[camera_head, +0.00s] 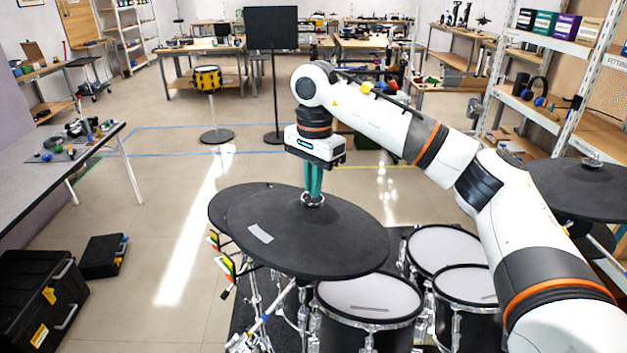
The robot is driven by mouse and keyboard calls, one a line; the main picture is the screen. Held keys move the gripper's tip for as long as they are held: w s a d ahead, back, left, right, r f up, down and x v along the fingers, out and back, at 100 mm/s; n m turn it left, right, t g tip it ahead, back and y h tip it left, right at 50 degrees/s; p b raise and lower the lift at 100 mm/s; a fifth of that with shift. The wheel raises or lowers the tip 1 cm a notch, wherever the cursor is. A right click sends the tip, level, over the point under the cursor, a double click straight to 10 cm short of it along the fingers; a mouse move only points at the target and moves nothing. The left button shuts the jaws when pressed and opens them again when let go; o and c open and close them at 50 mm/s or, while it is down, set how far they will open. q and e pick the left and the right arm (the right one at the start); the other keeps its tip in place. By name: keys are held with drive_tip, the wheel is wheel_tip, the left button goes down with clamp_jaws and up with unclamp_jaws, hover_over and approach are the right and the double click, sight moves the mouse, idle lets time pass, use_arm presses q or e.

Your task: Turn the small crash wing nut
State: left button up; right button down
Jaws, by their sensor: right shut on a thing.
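A large black crash pad (306,240) lies almost flat at the middle of the view, tilted a little. Its small wing nut (313,199) sits on top near the far side, mostly covered by the fingers. My right gripper (313,194) comes down on it from above, with its teal fingers shut on the nut. The exact seat of the fingertips is too small to tell. My left gripper is not in view.
Another black pad (226,205) overlaps behind on the left. White-headed drums (368,297) stand below and to the right. A further black pad (580,190) is at the right edge by the shelf rack (561,115). The floor at left is open beside a black case (40,300).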

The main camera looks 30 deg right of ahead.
drive_tip(key=m, duration=0.5)
drive_tip(key=shift+r+m+g, duration=0.1)
drive_tip(key=shift+m+g, duration=0.2)
drive_tip(key=m+p, duration=0.1)
drive_tip(key=m, duration=0.5)
drive_tip(key=shift+w, duration=0.15)
drive_tip(key=m, duration=0.3)
drive_tip(key=shift+m, duration=0.4)
drive_tip(key=shift+d+m+g+y, duration=0.1)
drive_tip(key=shift+m+g+y, duration=0.2)
drive_tip(key=shift+m, duration=1.6)
drive_tip(key=c, duration=1.5)
unclamp_jaws()
drive_tip(key=shift+c, duration=0.2)
